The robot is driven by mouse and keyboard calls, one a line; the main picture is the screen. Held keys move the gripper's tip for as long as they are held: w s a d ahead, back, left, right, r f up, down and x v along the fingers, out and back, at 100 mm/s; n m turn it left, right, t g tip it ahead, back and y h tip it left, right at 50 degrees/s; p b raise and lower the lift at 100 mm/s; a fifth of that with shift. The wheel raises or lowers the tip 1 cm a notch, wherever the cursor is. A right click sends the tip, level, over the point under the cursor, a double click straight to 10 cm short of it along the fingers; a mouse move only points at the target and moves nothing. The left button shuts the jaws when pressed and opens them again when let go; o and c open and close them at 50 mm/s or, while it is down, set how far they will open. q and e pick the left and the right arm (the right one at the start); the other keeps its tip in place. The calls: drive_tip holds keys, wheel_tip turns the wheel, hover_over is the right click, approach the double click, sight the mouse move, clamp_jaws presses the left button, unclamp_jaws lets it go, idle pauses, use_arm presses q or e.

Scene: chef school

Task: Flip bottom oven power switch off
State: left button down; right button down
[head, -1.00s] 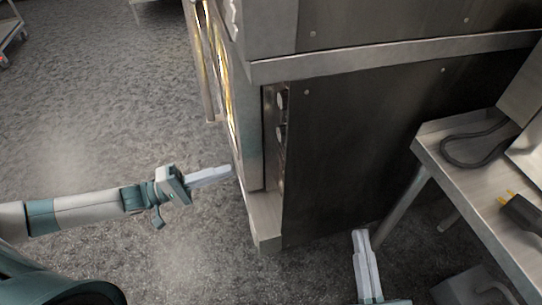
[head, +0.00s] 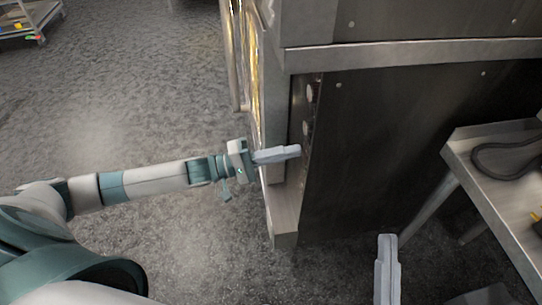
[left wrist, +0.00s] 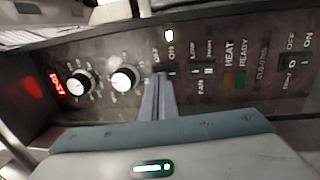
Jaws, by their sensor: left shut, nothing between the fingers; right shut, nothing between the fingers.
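The bottom oven (head: 420,130) has a control panel (head: 305,105) on its narrow front edge. The left wrist view shows this panel (left wrist: 135,50) up close. My shut left gripper (head: 297,151) reaches to the panel; in the left wrist view its fingertips (left wrist: 164,78) are at a small black rocker switch (left wrist: 166,71) marked OFF and ON. They partly cover this switch, so its position and whether they touch it cannot be told. My right gripper (head: 387,240) is shut and empty, low beside the oven's side wall.
Beside the switch are two round knobs (left wrist: 124,79), a red display (left wrist: 57,84), a fan switch (left wrist: 203,70), heat and ready lights (left wrist: 234,79) and another OFF/ON switch (left wrist: 292,62). A metal table (head: 490,170) stands at the right. Floor at left is open.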

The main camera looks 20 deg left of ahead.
use_arm(q)
drive_tip(key=shift+x, duration=1)
use_arm(e)
drive_tip(key=shift+s+d+r+t, duration=0.1)
drive_tip(key=shift+s+r+t, duration=0.2)
drive_tip(key=shift+r, duration=0.15)
drive_tip(key=shift+w, duration=0.1)
